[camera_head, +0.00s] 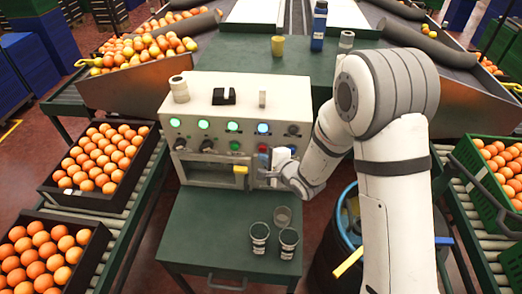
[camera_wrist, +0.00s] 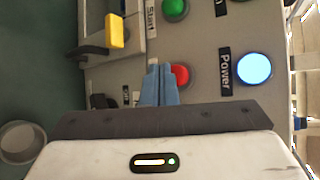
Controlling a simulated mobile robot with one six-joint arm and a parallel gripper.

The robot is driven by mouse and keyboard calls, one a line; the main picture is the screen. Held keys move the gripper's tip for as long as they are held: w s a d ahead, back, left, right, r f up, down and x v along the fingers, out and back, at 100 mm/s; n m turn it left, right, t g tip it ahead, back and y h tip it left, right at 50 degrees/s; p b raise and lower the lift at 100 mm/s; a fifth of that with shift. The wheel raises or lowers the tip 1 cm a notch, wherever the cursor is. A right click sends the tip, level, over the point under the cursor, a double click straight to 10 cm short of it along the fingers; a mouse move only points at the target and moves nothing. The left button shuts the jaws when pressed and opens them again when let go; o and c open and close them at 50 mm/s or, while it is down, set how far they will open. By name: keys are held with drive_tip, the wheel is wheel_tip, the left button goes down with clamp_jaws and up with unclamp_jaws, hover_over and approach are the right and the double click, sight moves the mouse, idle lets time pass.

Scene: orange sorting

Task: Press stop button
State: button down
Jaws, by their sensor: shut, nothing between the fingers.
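The red button (camera_wrist: 180,75), which I take as the stop button, sits on the grey control panel (camera_wrist: 205,40). It also shows in the head view (camera_head: 262,148) on the panel front. My gripper (camera_wrist: 158,70) is shut and empty, its blue fingertips just left of the red button in the wrist view and overlapping its edge. I cannot tell whether they touch it. In the head view my gripper (camera_head: 269,173) is in front of the panel, just below the red button. The label beside the red button is mostly hidden by the fingers.
A green button (camera_wrist: 175,8) with a "Start" label and a lit "Power" light (camera_wrist: 253,68) flank the red button. A yellow handle (camera_head: 240,170) sticks out to the left. Several cups (camera_head: 260,232) stand on the green table (camera_head: 200,225) below.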

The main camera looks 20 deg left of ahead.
drive_tip(key=shift+w+a, duration=0.1)
drive_tip(key=shift+w, duration=0.25)
drive_tip(key=shift+w+a, duration=0.15)
drive_tip(key=shift+w, duration=0.4)
idle(0.8)
drive_tip(key=shift+s, duration=0.1)
drive_tip(key=shift+s+d, duration=0.3)
drive_tip(key=shift+s, duration=0.55)
drive_tip(key=s, duration=0.1)
drive_tip(key=s+d+b, duration=0.1)
drive_tip(key=s, duration=0.2)
drive_tip(key=shift+s+d, duration=0.25)
drive_tip(key=shift+s, duration=0.15)
idle(0.5)
